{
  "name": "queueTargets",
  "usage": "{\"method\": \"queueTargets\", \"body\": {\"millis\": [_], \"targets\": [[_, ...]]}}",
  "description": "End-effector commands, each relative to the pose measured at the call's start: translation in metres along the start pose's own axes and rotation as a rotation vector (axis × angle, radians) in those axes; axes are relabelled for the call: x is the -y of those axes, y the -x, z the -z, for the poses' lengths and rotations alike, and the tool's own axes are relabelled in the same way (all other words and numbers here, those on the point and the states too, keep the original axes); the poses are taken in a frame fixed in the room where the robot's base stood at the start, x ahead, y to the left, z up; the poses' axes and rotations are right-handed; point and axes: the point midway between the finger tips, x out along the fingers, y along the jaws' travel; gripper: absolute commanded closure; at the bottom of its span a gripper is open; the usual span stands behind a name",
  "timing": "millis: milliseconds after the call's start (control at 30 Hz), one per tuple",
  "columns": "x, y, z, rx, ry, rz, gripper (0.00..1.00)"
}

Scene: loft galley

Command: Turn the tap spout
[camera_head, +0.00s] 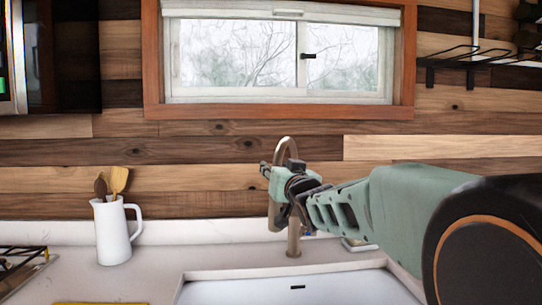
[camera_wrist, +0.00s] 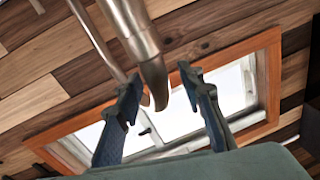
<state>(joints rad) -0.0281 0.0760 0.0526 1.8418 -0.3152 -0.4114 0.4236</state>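The tap (camera_head: 293,240) is brushed metal and stands behind the sink, with its spout (camera_head: 286,145) arching above my gripper. My gripper (camera_head: 272,188) is at the tap, in front of the spout, and partly hides it. In the wrist view the spout's thick end (camera_wrist: 140,38) comes down from the top, and its tip lies between the two dark fingers. The fingers of my gripper (camera_wrist: 160,77) are apart, with gaps visible beside the spout. I cannot tell whether either finger touches it.
The white sink (camera_head: 300,291) lies below the tap. A white jug (camera_head: 113,235) with wooden utensils stands on the counter at left. A window (camera_head: 280,55) is set in the plank wall behind. A black wire shelf (camera_head: 470,58) hangs at upper right.

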Motion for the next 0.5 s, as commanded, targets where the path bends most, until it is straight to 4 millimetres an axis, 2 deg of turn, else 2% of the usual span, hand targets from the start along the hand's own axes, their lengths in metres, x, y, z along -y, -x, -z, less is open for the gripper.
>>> {"method": "queueTargets", "body": {"millis": [200,300,500], "targets": [[0.007,-0.002,0.048,-0.01,0.004,0.001,0.65],[0.009,-0.002,0.064,-0.009,0.003,0.003,0.65],[0.012,-0.004,0.082,-0.003,0.002,0.003,0.65]]}}
